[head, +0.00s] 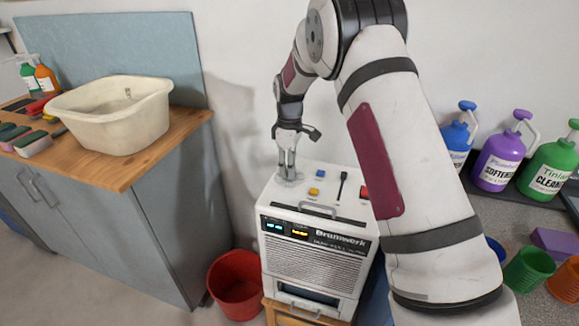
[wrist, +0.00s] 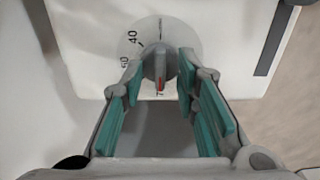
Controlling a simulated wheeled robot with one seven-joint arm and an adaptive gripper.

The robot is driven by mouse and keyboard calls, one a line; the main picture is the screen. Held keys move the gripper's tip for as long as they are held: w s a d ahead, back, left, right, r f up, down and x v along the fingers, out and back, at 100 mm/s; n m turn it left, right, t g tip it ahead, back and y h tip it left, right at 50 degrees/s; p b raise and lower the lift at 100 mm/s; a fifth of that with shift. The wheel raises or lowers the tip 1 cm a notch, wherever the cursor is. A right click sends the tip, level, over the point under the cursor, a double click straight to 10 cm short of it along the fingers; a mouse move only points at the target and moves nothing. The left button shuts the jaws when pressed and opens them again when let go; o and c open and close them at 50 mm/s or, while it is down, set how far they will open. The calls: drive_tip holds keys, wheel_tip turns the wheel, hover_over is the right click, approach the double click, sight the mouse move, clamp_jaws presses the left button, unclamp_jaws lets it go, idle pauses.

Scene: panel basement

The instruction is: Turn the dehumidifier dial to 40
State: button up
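The white dehumidifier (head: 315,225) stands in the middle of the head view. My gripper (head: 287,172) points down at the dial (head: 290,181) on its rear left top corner. In the wrist view, the grey knob (wrist: 160,64) sits on a pale round dial plate (wrist: 190,40). "40" shows up and left of the knob, with another number, hard to read, below it. A red line marks the knob's near end. My gripper (wrist: 161,72) is open, with one finger on each side of the knob; the right finger is closer. Contact cannot be told.
The dehumidifier's top also carries a blue button (head: 320,174), a yellow button (head: 314,191), a black lever (head: 341,186) and a red switch (head: 364,192). A red bucket (head: 236,285) stands left. A wooden counter (head: 140,168) holds a cream basin (head: 115,118). Bottles (head: 497,160) stand right.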

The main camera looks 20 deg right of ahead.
drive_tip(key=shift+f, duration=0.1)
clamp_jaws()
